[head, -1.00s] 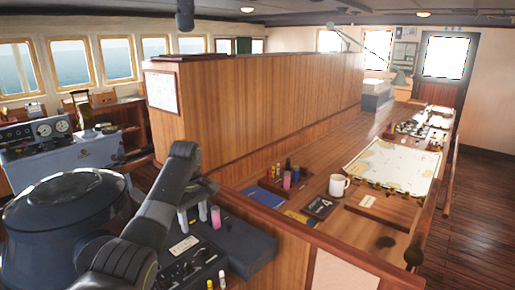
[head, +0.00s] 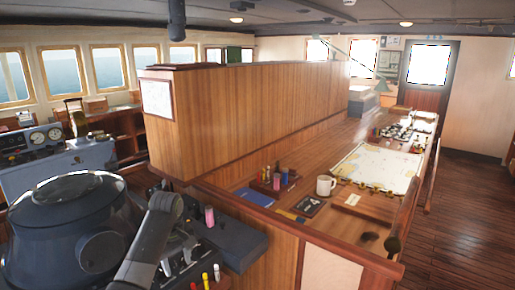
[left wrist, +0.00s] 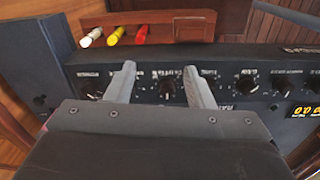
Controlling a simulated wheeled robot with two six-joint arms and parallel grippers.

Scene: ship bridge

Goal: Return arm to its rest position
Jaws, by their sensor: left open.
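My left arm (head: 150,240) comes in low at the left of the head view, over the dark control console. My left gripper (left wrist: 160,85) is open and empty in the left wrist view. Its two grey fingers stand apart in front of a dark panel (left wrist: 225,80) with several knobs. In the head view the arm largely hides this gripper. A pink cylinder (head: 209,215) stands on the dark console (head: 232,238), apart from the arm. My right gripper is not in view.
White, yellow (left wrist: 116,35) and red (left wrist: 141,34) cylinders lie beyond the panel in the left wrist view. A tall wooden partition (head: 240,115) stands behind the console.

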